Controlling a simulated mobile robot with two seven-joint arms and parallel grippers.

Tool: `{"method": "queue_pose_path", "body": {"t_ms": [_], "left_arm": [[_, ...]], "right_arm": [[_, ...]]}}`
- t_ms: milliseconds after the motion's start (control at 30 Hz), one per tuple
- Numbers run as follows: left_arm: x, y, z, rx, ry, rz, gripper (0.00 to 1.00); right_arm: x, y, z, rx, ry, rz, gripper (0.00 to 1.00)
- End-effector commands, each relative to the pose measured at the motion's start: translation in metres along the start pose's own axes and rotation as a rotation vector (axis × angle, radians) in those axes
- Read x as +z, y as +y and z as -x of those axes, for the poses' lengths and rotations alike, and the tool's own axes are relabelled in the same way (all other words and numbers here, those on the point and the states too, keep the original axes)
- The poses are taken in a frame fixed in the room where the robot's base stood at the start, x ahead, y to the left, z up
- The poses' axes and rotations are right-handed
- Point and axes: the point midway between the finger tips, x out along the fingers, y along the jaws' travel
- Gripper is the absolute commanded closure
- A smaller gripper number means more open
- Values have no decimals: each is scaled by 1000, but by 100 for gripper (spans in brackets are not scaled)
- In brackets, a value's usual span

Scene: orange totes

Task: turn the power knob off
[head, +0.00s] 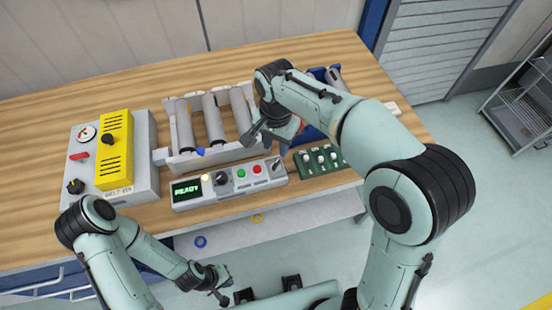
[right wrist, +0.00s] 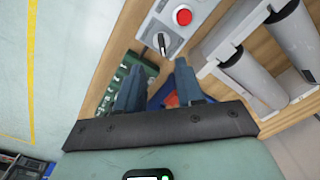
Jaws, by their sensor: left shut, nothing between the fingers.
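The grey control panel (head: 190,205) has a lit READY display, a black knob (head: 221,178), a green button, a red button (head: 257,169) and a lever switch (head: 278,163). The machine at the left has a black knob (head: 75,186) and another dark knob (head: 107,139) on its yellow cover. I cannot read which knob is labelled power. My right gripper (head: 266,139) hangs above the panel's right end. In the right wrist view its fingers (right wrist: 158,82) are apart and empty, near the lever switch (right wrist: 162,43). My left gripper (head: 222,296) is shut and empty in front of the bench.
A grey rack (head: 178,160) with several rollers stands behind the panel. A green block with white knobs (head: 319,158) and a blue bin (head: 312,132) lie to the right. The wooden bench (head: 45,115) is bare at its back left.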

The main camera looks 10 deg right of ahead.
Motion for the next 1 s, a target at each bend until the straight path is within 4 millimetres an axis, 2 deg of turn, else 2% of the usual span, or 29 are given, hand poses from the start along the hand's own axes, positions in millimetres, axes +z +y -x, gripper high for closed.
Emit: {"method": "queue_pose_path", "body": {"t_ms": [33, 200, 400, 600, 833, 867, 900, 967, 1000], "left_arm": [[2, -2, -4, -1, -2, 1, 100], [4, -5, -10, -2, -6, 2, 100], [6, -7, -14, -3, -9, 3, 100], [6, -8, -15, -3, -9, 3, 100], [6, -8, -15, -3, -9, 3, 100], [6, -8, -15, -3, -9, 3, 100], [6, -8, -15, -3, -9, 3, 100], [6, -8, -15, -3, -9, 3, 100], [6, -8, -15, -3, -9, 3, 100]], "right_arm": [[1, 1, -15, 6, -3, -1, 63], [0, 1, -50, 5, -1, 1, 63], [0, 0, -78, 3, -1, 1, 63], [0, 0, -87, 0, 0, 1, 63], [0, 0, -87, -1, 0, 1, 63], [0, 0, -87, -1, 0, 1, 66], [0, 0, -87, -1, 0, 1, 79], [0, 0, -87, -1, 0, 1, 99], [0, 0, -87, -1, 0, 1, 100]]}}
